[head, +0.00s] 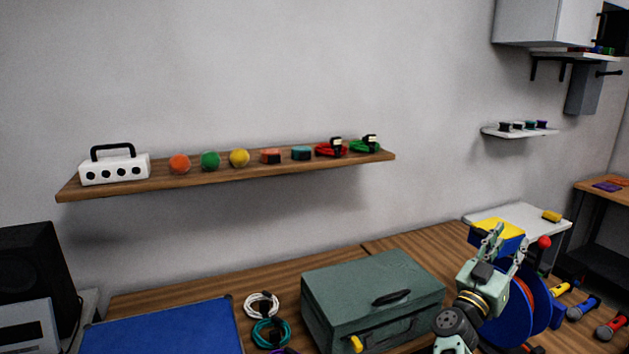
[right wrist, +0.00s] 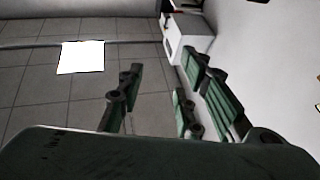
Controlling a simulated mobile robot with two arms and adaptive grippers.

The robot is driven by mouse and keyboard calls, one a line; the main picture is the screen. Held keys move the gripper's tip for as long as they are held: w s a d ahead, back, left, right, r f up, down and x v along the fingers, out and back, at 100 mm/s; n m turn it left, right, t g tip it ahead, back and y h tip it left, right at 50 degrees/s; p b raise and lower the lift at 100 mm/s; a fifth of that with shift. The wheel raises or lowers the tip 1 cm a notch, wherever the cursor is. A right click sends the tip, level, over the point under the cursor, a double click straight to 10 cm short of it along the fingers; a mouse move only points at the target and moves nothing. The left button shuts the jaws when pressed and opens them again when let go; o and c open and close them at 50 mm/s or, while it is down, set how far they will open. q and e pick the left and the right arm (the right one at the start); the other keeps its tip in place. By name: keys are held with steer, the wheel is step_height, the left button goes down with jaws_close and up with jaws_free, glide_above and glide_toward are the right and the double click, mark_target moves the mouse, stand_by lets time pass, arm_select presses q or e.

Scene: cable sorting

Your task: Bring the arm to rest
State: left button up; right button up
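My right gripper (head: 507,245) is raised at the right of the head view, pointing up, with its fingers apart. The right wrist view shows the same gripper (right wrist: 165,78) with spread fingers and nothing between them; floor tiles show through the gap. In the head view the right arm stands beside the green case (head: 330,288) and in front of a blue and orange reel (head: 538,300), partly hiding it. I cannot tell whether it touches either. My left gripper is not in the head view.
A white cable coil (head: 262,305) and a teal coil (head: 270,332) lie between the blue mat (head: 165,330) and the case. A wall shelf (head: 225,178) holds balls, coils and a white box. Free air surrounds the gripper above.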

steer(key=w+a+f+n+t+y+b, duration=0.1)
steer(key=a+f+n+y, duration=0.4)
steer(key=f, duration=0.9)
steer(key=a+f+n+t+y, duration=0.1)
steer(key=a+f+n+y, duration=0.35)
steer(key=f, duration=0.95)
steer(key=s+a+f+g+y, duration=0.1)
steer(key=s+a+f+y, duration=0.2)
steer(key=f, duration=0.4)
steer(key=s+a+f+n+g+y, duration=0.15)
steer(key=s+f, duration=0.25)
steer(key=f, duration=0.4)
steer(key=s+a+f+g+y, duration=0.1)
steer(key=s+a+f+y, duration=0.1)
steer(key=s+a+f, duration=0.35)
steer(key=s+f+g+y+b, duration=0.15)
steer(key=s+f+g, duration=0.25)
steer(key=s+f, duration=0.95)
steer(key=s+f+g, duration=0.2)
steer(key=s+f, duration=0.3)
steer(key=s, duration=0.7)
steer(key=s+f+g, duration=0.3)
steer(key=s+f, duration=0.2)
steer(key=s, duration=0.7)
steer(key=s+f+g, duration=0.3)
steer(key=s+f, duration=0.2)
steer(key=s, duration=0.7)
steer(key=shift+s+f+n+b, duration=0.3)
steer(key=shift+s+f, duration=0.1)
